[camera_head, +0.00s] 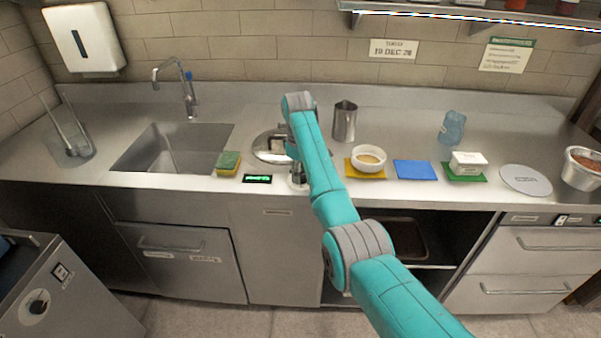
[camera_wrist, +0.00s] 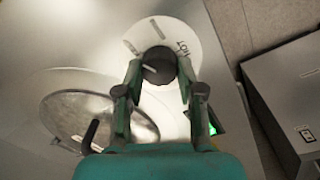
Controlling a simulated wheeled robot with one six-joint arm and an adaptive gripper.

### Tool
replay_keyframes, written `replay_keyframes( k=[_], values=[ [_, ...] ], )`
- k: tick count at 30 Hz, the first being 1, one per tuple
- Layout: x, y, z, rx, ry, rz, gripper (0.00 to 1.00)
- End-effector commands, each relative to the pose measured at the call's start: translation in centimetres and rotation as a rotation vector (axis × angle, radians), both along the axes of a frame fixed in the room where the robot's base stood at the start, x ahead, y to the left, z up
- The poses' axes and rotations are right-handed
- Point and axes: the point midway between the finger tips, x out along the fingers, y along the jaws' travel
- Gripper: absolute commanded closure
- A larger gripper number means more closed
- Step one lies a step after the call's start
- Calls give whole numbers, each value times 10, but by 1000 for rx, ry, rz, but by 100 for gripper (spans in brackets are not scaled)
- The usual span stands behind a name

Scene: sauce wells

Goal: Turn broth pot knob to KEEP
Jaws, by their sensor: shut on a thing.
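The broth pot knob (camera_wrist: 158,60) is dark and round with a pale pointer line. It sits on a white dial plate (camera_wrist: 163,32) with dark tick marks and a label that seems to read HOT at the right. The pointer lies toward the left side in the wrist view, away from that label; I cannot read a KEEP mark. My gripper (camera_wrist: 160,72) is shut on the knob, one finger on each side. The pot's steel lid (camera_wrist: 75,113) with a black handle is beside it. In the head view my arm hides the knob; the lid (camera_head: 268,150) shows left of the arm.
A lit green display (camera_head: 258,179) is at the counter's front edge, beside a green-and-yellow sponge (camera_head: 228,163). The sink (camera_head: 175,148) is further left. A steel pitcher (camera_head: 344,121) and a white bowl (camera_head: 369,157) on a yellow mat stand right of my arm.

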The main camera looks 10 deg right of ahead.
Motion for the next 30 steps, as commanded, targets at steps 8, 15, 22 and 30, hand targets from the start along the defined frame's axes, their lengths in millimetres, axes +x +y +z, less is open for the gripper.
replay_keyframes(
  k=[8, 15, 22, 30],
  values=[
    [0, 0, 0, 1, 1, 76, 97],
    [-1, 0, 0, 0, 1, 90, 97],
    [-1, 0, -1, 0, 1, 89, 97],
    [0, 0, 0, 0, 1, 88, 37]
  ],
)
